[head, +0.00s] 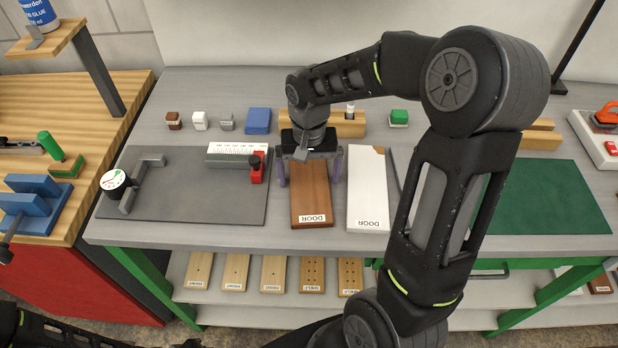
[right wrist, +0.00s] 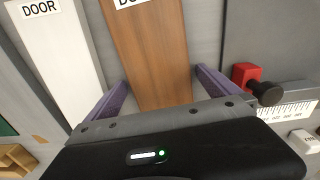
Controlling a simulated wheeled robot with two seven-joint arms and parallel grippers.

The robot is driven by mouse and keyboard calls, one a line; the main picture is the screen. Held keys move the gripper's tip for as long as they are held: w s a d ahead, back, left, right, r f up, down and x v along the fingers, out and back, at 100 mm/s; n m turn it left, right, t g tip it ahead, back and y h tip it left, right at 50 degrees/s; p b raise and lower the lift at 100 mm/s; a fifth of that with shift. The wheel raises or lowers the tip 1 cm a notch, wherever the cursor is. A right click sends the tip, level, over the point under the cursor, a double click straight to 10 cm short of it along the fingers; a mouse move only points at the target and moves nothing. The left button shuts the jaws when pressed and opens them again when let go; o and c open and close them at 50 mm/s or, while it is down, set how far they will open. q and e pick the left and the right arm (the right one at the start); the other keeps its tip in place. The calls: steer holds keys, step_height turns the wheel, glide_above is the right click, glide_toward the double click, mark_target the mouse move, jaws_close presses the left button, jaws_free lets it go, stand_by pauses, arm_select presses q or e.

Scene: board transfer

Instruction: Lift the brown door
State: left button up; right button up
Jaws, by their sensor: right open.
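The brown door (head: 311,200) is a flat wooden board marked DOOR, lying on the grey workbench. My right gripper (head: 309,173) is over its far part, pointing down, with one purple finger on each side of the board. The fingers are open, and the right wrist view shows the brown door (right wrist: 153,55) between them with a gap on each side. I cannot tell how far the fingertips are above the bench. The gripper hides the door's far end. My left gripper is not in view.
A white door (head: 368,200) lies close on the right of the brown one. On the left is a dark grey mat (head: 190,205) with a red clamp (head: 257,168), a ruler and a dial gauge. A green mat (head: 550,200) lies at the right. Several labelled boards rest on the lower shelf.

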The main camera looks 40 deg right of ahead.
mark_target(310, 178)
steer(key=shift+c, duration=0.2)
stand_by(0.4)
steer(key=c, duration=1.6)
steer(key=shift+o, duration=0.2)
step_height(310, 178, up, 10)
steer(key=b, duration=0.1)
steer(key=shift+f+b, duration=0.1)
steer(key=shift+b, duration=0.2)
